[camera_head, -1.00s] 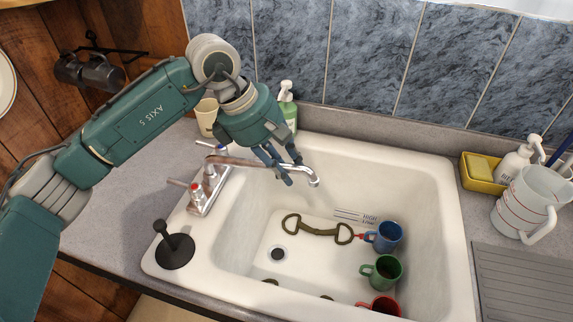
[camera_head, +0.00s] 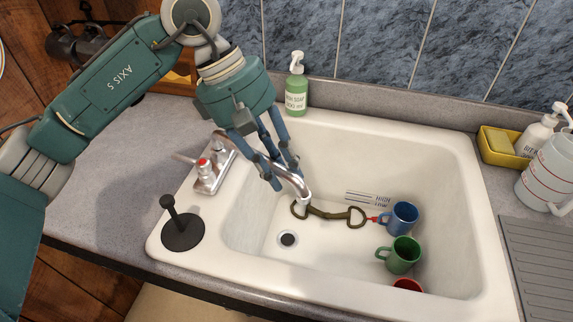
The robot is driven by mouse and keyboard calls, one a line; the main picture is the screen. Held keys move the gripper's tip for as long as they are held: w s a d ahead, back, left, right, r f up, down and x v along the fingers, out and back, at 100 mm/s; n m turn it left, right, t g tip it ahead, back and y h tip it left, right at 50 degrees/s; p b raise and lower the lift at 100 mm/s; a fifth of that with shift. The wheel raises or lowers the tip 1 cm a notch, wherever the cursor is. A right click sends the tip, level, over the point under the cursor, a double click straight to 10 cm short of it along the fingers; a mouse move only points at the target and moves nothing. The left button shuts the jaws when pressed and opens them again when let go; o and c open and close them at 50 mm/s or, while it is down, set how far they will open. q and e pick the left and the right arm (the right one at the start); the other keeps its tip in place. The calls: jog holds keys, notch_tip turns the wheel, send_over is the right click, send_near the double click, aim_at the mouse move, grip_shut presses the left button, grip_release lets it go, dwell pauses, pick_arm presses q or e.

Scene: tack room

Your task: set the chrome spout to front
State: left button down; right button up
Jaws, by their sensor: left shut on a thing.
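The chrome spout (camera_head: 293,180) reaches from the faucet base (camera_head: 212,172) on the sink's left rim out over the basin, its tip low and toward the camera. My left gripper (camera_head: 272,172) comes down from above with its blue-grey fingers around the spout, shut on it a little behind the tip. The fingers and wrist hide the middle of the spout and the rear tap handle. A red-marked tap handle (camera_head: 203,163) shows at the base's near end. My right gripper is out of view.
The white sink (camera_head: 459,180) holds a bit-like brass piece (camera_head: 330,214), a blue mug (camera_head: 403,218), a green mug (camera_head: 404,255) and a red mug (camera_head: 407,285). A black plunger-like stopper (camera_head: 182,228), green soap bottle (camera_head: 296,88) and yellow caddy (camera_head: 497,155) stand around it.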

pick_arm(q)
jog(key=shift+r, duration=0.1)
jog(key=c, duration=1.4)
grip_release()
jog(key=shift+c, duration=0.2)
jog(key=shift+a+r, duration=0.15)
jog(key=v, duration=1.1)
jog(key=shift+r, duration=0.3)
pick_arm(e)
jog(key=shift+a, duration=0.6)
pick_arm(q)
jog(key=shift+a, duration=0.1)
